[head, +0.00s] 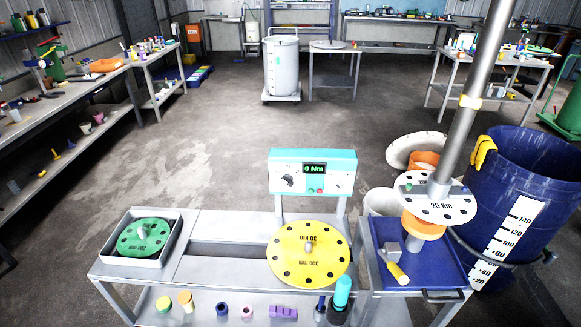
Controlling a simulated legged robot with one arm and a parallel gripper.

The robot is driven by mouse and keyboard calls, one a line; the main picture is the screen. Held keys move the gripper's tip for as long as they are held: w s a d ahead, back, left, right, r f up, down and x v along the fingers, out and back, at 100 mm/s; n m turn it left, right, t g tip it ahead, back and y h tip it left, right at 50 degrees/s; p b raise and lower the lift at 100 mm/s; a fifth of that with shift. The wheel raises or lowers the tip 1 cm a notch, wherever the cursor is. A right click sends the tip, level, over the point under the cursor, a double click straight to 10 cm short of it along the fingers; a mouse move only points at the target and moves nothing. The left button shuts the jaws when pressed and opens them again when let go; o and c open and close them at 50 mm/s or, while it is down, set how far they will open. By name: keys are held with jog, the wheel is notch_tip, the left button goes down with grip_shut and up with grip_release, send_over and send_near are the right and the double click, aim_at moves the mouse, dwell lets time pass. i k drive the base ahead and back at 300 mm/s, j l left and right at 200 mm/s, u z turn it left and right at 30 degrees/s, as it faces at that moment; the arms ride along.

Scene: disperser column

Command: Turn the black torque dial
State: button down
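The black torque dial (288,182) is a small dark knob on the left part of the white face of a teal-framed control panel (340,155). The panel stands upright at the back of the grey metal bench (220,222). Its display (314,168) reads 0 Nm in green. Small buttons sit below the display. The dial is too small for its pointer direction to be clear. My gripper is not in view, and nothing touches the dial.
A yellow disc (308,270) and a green disc (144,238) in a tray lie on the bench. At right, a grey shaft (478,80) carries a white 20 Nm disc (440,207) above a blue tray, beside a blue drum (530,170). The floor behind the panel is clear.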

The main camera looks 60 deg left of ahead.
aim_at(288, 179)
jog(key=u, duration=1.9)
